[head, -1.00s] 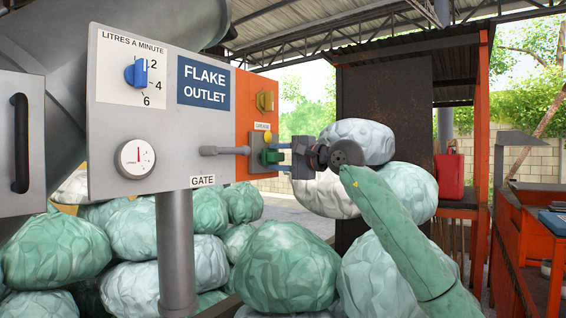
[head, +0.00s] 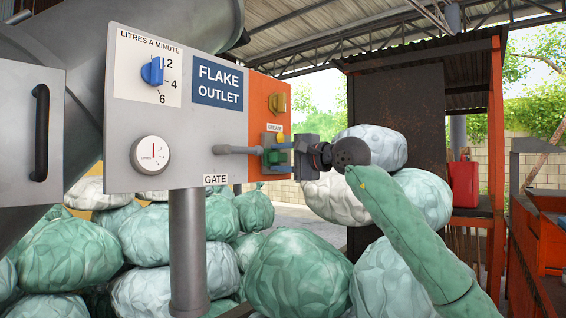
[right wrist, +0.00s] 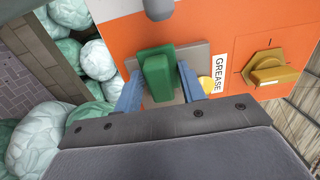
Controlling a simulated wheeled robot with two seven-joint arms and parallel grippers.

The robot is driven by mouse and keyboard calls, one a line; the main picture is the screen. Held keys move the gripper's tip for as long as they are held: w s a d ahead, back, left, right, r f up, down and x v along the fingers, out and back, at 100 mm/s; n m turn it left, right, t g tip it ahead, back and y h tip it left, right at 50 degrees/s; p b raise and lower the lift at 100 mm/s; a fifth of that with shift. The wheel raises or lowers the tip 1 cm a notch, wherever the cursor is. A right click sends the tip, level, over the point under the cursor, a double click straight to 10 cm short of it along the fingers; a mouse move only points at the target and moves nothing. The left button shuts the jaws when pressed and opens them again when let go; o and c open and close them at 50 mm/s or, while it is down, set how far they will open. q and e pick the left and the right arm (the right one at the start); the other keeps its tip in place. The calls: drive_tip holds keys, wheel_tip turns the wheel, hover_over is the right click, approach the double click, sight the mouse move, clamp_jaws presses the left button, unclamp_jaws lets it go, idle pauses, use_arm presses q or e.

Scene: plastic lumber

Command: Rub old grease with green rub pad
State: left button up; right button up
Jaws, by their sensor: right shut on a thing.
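The green rub pad (head: 275,157) is a small green block by a grey plate on the orange part of the panel. My right gripper (head: 286,157) reaches it from the right and is shut on it. In the right wrist view the pad (right wrist: 158,76) stands between my blue-grey fingers, in front of the grey plate; whether it touches the plate is unclear. A yellow patch (right wrist: 206,84), probably the old grease, shows beside the GREASE label (right wrist: 219,75), partly hidden by a finger. My left gripper is not in view.
A grey rod (head: 232,150) ends just left of the pad. A yellow knob (head: 277,103) sits above on the orange panel, and a blue dial (head: 152,71) on the grey board. Several pale green bags (head: 296,268) are piled below and behind.

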drive_tip(key=shift+w, duration=0.1)
drive_tip(key=shift+w+d, duration=2.4)
drive_tip(key=shift+w, duration=0.85)
drive_tip(key=shift+s+a+b, duration=0.8)
drive_tip(key=shift+s, duration=0.3)
drive_tip(key=shift+s+a+b, duration=0.8)
drive_tip(key=shift+s+a, duration=0.05)
drive_tip(key=shift+s, duration=0.3)
drive_tip(key=shift+s+a+b, duration=0.8)
drive_tip(key=shift+s, duration=0.3)
